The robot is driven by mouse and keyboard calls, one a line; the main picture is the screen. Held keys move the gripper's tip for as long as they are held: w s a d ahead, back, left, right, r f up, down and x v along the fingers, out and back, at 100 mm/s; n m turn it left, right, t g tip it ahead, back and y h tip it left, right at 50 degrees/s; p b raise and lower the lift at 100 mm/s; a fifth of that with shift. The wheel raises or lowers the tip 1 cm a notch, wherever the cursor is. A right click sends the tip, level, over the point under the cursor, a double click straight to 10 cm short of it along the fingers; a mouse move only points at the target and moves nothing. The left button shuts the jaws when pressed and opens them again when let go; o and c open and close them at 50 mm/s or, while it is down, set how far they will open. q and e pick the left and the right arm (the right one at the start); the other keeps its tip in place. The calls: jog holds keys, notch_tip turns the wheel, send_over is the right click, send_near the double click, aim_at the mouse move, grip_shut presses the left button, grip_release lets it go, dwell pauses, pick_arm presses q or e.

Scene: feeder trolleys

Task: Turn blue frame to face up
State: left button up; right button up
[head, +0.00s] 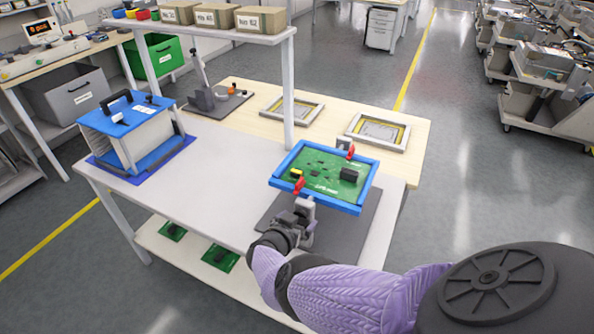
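A blue frame (331,203) holds a green circuit board (325,170) with a large black block and a small yellow part on its visible side. The frame sits nearly level, a little tilted, between two pale grey posts, with a red clip (299,187) at the near side and another red clip (350,152) at the far side. A dark grey base plate (343,236) lies below. My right gripper (303,219) is at the near post, just below the near edge of the frame. Its fingers overlap the post, so their grip is unclear. My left gripper is out of view.
A blue and white rack (128,135) stands on the table's left side. Two grey and yellow framed trays (378,132) lie behind the fixture. A shelf post (288,95) rises behind the frame. The white tabletop (215,180) is clear between rack and fixture.

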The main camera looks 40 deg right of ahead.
jog(key=shift+a+r, duration=0.15)
jog(key=p+v, duration=0.6)
jog(key=v, duration=0.3)
jog(key=shift+s+a, duration=0.15)
jog(key=shift+a, duration=0.1)
